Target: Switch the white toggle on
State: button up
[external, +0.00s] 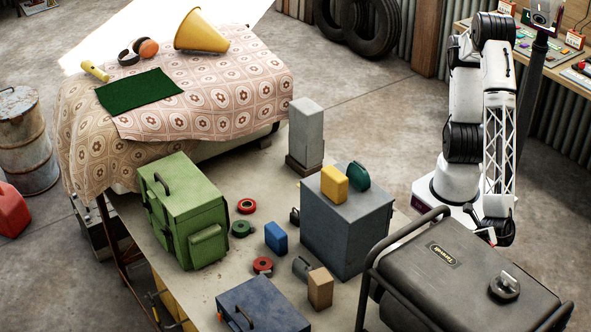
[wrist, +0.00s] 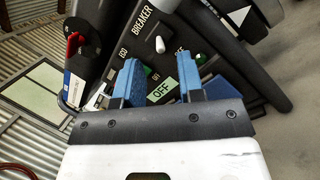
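The white toggle (wrist: 160,45) is a small light peg on a dark panel (wrist: 150,22) in the wrist view, below and to the right of the word BREAKER. A pale green label reading OFF (wrist: 160,91) lies nearer my gripper. My gripper (wrist: 158,64) is open, with two blue fingers apart and nothing held between them. The toggle shows just beyond the gap between the fingertips, apart from them. In the external view my gripper (external: 500,234) hangs low beside the dark generator (external: 440,265); its fingers and the toggle cannot be made out there.
The generator's tubular frame (external: 366,285) stands close to my gripper. In the wrist view a green part (wrist: 201,59) sits right of the toggle, and a red and black part (wrist: 74,43) is at left. A grey box (external: 345,225) stands left of the generator.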

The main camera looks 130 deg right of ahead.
jog(key=shift+x, duration=1.7)
jog(key=shift+c, duration=0.3)
grip_shut()
